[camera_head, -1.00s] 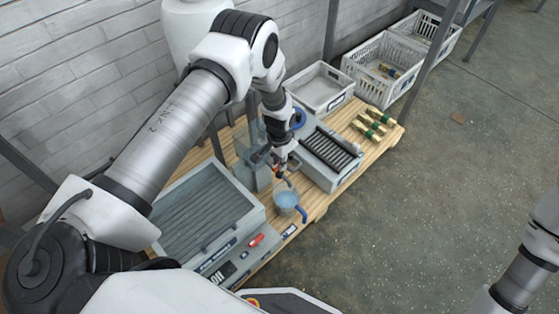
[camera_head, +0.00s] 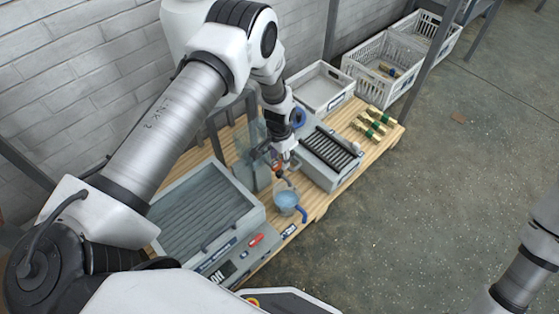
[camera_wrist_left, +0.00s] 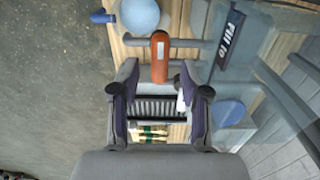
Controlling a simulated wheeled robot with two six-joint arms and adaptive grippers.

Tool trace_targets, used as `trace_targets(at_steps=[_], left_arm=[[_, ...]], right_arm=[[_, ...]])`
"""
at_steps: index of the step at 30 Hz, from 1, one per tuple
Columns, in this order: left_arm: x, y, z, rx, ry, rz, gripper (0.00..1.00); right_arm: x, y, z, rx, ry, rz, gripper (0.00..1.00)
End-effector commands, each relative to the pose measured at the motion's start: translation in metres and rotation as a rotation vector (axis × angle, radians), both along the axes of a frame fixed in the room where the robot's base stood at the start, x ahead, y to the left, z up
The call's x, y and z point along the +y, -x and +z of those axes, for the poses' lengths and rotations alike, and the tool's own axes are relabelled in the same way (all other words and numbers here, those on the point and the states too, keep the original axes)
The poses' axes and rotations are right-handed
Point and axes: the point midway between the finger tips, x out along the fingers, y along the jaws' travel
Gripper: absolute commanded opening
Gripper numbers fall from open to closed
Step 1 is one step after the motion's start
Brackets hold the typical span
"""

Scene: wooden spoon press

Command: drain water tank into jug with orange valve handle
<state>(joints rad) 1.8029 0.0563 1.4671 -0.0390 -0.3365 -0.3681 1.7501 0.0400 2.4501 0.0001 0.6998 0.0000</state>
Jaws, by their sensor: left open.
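The orange valve handle (camera_wrist_left: 160,57) lies just past and between the fingertips of my left gripper (camera_wrist_left: 158,72) in the left wrist view. The left gripper is open and nothing is clamped in it; in the head view it (camera_head: 283,158) hangs beside the tank. The clear grey water tank (camera_head: 250,165) stands on the pallet, partly hidden by my arm. In the wrist view its wall carries a "FILL TO" label (camera_wrist_left: 231,38). The jug (camera_head: 286,198) holds blue water below the valve; its blue handle (camera_head: 302,213) points to the front right. My right gripper is out of view.
A grey press with a ribbed bed (camera_head: 195,215) stands left, a roller unit (camera_head: 332,150) right. A white tray (camera_head: 321,88), brass-coloured pieces with green bands (camera_head: 371,124) and white crates (camera_head: 385,70) lie beyond.

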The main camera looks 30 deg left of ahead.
Motion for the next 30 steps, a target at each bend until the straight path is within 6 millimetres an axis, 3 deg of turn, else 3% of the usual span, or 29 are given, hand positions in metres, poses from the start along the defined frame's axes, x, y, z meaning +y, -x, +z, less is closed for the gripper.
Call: trace_targets(at_steps=[6, 12, 30], left_arm=[[0.000, -0.001, 0.058, -0.003, 0.000, -0.002, 0.46], [0.000, 0.000, 0.093, -0.001, 0.000, -0.001, 0.46], [0.000, 0.002, 0.096, 0.007, -0.001, -0.002, 0.46]], right_arm=[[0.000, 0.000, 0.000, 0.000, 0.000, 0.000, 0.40], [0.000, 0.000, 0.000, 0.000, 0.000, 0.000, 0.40], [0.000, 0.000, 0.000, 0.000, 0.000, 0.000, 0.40]])
